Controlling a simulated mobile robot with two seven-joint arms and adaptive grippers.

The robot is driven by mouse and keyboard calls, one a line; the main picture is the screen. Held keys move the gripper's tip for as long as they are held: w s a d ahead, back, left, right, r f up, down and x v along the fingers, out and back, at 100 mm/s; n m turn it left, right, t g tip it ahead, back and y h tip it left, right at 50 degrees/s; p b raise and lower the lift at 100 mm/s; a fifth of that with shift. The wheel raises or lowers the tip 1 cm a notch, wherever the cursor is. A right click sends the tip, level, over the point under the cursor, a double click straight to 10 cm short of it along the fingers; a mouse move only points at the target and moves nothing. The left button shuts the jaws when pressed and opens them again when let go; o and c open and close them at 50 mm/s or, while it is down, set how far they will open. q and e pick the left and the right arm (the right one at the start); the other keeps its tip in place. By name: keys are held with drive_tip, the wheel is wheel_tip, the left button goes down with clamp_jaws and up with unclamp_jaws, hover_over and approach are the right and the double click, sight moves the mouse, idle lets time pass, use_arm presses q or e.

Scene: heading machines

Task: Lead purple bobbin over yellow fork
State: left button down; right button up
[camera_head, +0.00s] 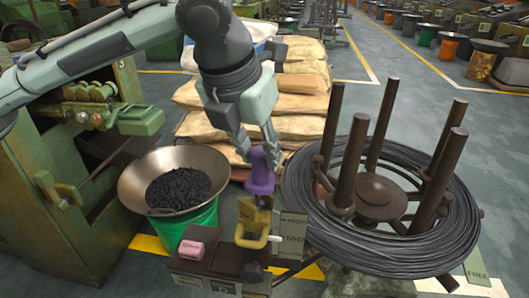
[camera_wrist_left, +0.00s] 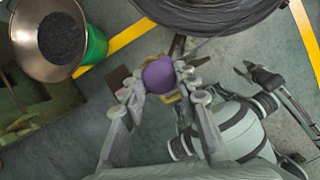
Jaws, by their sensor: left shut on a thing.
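The purple bobbin (camera_head: 260,178) is held by my left gripper (camera_head: 257,150), whose fingers come down from above and are shut on it. In the left wrist view the purple bobbin (camera_wrist_left: 158,75) shows between the two fingertips (camera_wrist_left: 160,88). The yellow fork (camera_head: 252,228) stands just below the bobbin on a small dark stand. I cannot tell whether bobbin and fork touch. In the left wrist view the fork is mostly hidden behind the bobbin. Part of my right arm, with what looks like its gripper (camera_wrist_left: 260,74), shows there at the right.
A large coil of dark wire (camera_head: 420,245) on a reel with several upright posts (camera_head: 354,158) stands right of the fork. A metal bowl of dark pieces (camera_head: 137,180) stands left on a green base. A pink block (camera_head: 191,250) lies on the stand. Stacked sacks (camera_head: 303,103) are behind.

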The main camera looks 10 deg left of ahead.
use_arm(q)
drive_tip(key=shift+w+a+f+b, duration=0.35)
drive_tip(key=shift+w+a+b, duration=0.1)
drive_tip(key=shift+a, duration=0.1)
drive_tip(key=shift+w+a+r, duration=0.1)
drive_tip(key=shift+a, duration=0.05)
drive_tip(key=w+a+r+p, duration=0.1)
drive_tip(key=w+a, duration=0.4)
drive_tip(key=a, duration=0.1)
drive_tip(key=shift+w+a+r+p, duration=0.2)
drive_tip(key=shift+w+a+p, duration=0.05)
drive_tip(key=shift+a+p, duration=0.15)
use_arm(e)
drive_tip(key=shift+s+d+f, duration=0.15)
drive_tip(key=shift+s+f, duration=0.25)
drive_tip(key=shift+f, duration=0.15)
drive_tip(key=shift+s+d+f, duration=0.15)
drive_tip(key=shift+s+f, duration=0.2)
drive_tip(key=shift+f, duration=0.2)
